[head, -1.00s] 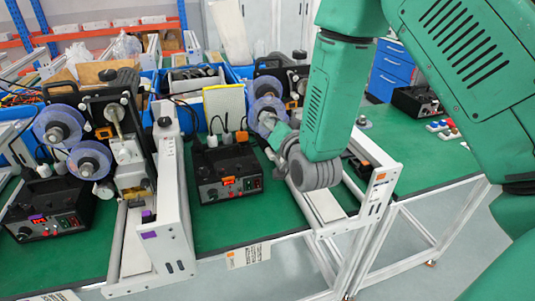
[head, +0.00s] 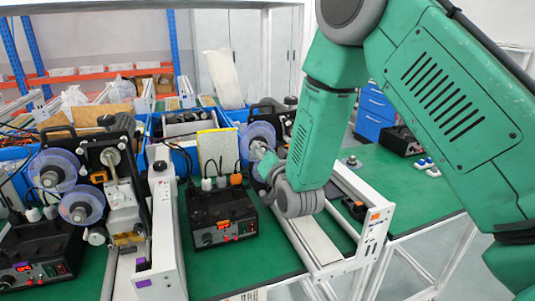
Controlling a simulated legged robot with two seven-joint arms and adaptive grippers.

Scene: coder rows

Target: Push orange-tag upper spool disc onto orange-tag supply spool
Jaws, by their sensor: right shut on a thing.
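The orange-tag machine stands at the centre right, with an orange tag (head: 375,216) on the end of its white frame. A translucent blue-violet spool disc (head: 257,136) with a grey hub shows at its upper left side. My right gripper (head: 262,164) is at the lower edge of this disc, by the hub, shut on the upper spool disc. The fingertips are small and partly hidden by my wrist. The supply spool cannot be told apart from the disc here, so I cannot tell whether the disc is seated. My left gripper is out of view.
A purple-tag machine with two clear discs (head: 81,206) stands on the left. A black controller box (head: 222,217) sits on the green table between the machines. Blue bins (head: 155,150) stand behind.

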